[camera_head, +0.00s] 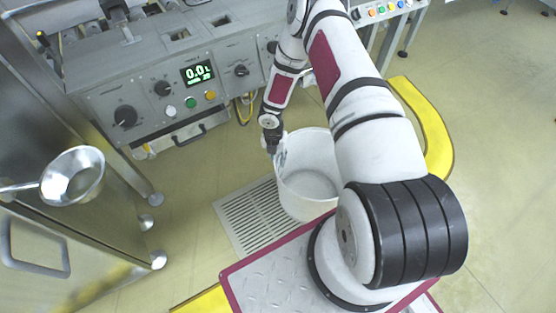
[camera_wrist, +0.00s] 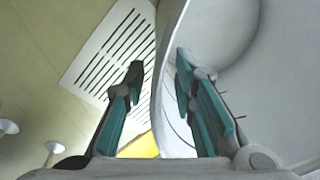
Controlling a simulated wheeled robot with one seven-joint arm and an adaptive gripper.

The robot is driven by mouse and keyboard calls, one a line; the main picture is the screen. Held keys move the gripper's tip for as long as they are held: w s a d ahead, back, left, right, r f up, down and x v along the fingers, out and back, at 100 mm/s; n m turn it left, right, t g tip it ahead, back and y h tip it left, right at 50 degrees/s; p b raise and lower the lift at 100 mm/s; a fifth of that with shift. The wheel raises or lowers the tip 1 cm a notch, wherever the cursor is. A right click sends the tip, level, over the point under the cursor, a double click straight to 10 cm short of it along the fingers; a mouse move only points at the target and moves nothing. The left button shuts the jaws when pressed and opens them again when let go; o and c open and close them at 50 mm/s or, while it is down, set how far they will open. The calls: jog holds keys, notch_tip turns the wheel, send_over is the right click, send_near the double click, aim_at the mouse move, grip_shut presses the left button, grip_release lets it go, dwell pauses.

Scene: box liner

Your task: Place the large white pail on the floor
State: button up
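The large white pail (camera_head: 308,180) is upright and empty, over or on the floor grate in front of my base; I cannot tell for sure whether its bottom touches the floor. My gripper (camera_head: 273,143) is at the pail's left rim, pointing down. In the wrist view, my gripper (camera_wrist: 160,62) has one finger outside and one inside the pail wall (camera_wrist: 171,30). Gaps show between the fingers and the wall, so the gripper looks open around the rim. My arm hides part of the pail's right side.
A floor grate (camera_head: 250,218) lies beside and under the pail. A grey control panel machine (camera_head: 190,80) stands behind. A metal ladle (camera_head: 73,177) hangs at left by a steel cabinet (camera_head: 60,255). Open floor (camera_head: 185,215) lies left of the grate.

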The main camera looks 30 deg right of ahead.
jog(key=w+d+r+m+h+p, duration=0.1)
jog(key=d+r+m+p, duration=0.15)
jog(key=r, duration=1.15)
jog(key=w+d+r+m+h+p, duration=0.15)
jog(key=r+m, duration=0.25)
jog(key=r, duration=1.1)
jog(key=s+a+r+m+h, duration=0.1)
jog(key=s+r+m, duration=0.2)
jog(key=r, duration=0.5)
jog(key=s+r+m, duration=0.3)
jog(key=r, duration=0.5)
jog(key=s+a+r+m, duration=0.4)
jog(key=s+r+m, duration=0.3)
jog(key=s+r, duration=0.55)
jog(key=s+a+m+y, duration=0.1)
jog(key=s+a+m, duration=0.1)
jog(key=s, duration=0.4)
jog(key=s+a+r+m+y, duration=0.1)
jog(key=s+a+m+y, duration=0.1)
jog(key=s, duration=0.4)
jog(key=s+a+r+m+t+y, duration=0.1)
jog(key=s+a+m, duration=0.3)
jog(key=s, duration=0.2)
jog(key=shift+a+r+b, duration=0.25)
jog(key=shift+b, duration=0.2)
